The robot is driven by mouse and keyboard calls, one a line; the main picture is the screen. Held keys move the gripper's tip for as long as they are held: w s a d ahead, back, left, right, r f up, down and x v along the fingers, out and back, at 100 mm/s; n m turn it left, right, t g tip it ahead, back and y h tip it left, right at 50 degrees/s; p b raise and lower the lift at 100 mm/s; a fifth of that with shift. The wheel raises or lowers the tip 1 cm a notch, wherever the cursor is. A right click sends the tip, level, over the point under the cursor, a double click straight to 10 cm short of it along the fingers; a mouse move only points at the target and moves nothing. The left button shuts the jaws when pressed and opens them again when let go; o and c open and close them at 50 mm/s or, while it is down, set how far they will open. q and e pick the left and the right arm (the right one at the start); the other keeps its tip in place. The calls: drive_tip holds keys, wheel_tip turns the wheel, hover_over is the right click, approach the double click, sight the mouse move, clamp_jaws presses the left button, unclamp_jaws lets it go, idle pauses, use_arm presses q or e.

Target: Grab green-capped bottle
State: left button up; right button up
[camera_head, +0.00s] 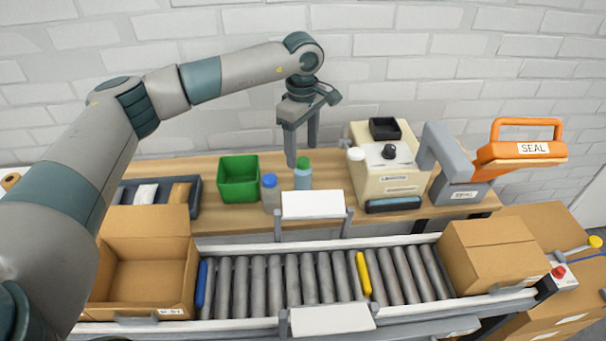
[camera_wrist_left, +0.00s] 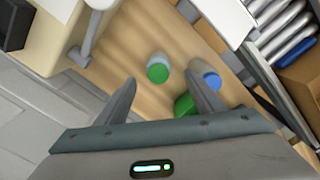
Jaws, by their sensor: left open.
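The green-capped bottle (camera_head: 303,174) stands upright on the wooden bench, with a pale blue body. A blue-capped bottle (camera_head: 270,192) stands just left of it. My left gripper (camera_head: 302,155) is open and empty, pointing down above the bench close to the green cap. In the left wrist view the green-capped bottle (camera_wrist_left: 158,68) lies ahead of the gap between the fingers (camera_wrist_left: 162,85), apart from both. The blue-capped bottle (camera_wrist_left: 211,82) shows there by the tip of the right-hand finger. My right gripper is not in view.
A green bin (camera_head: 239,179) stands left of the bottles. A labelling machine (camera_head: 385,170) stands to the right, with an orange-handled sealer (camera_head: 520,152) beyond. A white panel (camera_head: 312,205) stands in front of the bottles, by the roller conveyor (camera_head: 300,278). An open carton (camera_head: 145,265) sits at left.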

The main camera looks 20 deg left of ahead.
sight(302, 161)
use_arm(q)
drive_tip(key=shift+f+p, duration=0.55)
drive_tip(key=shift+f, duration=1.6)
drive_tip(key=shift+f+p, duration=0.5)
drive_tip(key=shift+p, duration=0.15)
wheel_tip(302, 161, down, 4)
drive_tip(key=shift+w+r+p, duration=0.15)
drive_tip(key=shift+p, duration=0.85)
drive_tip(key=shift+f, duration=0.2)
drive_tip(key=c, duration=1.3)
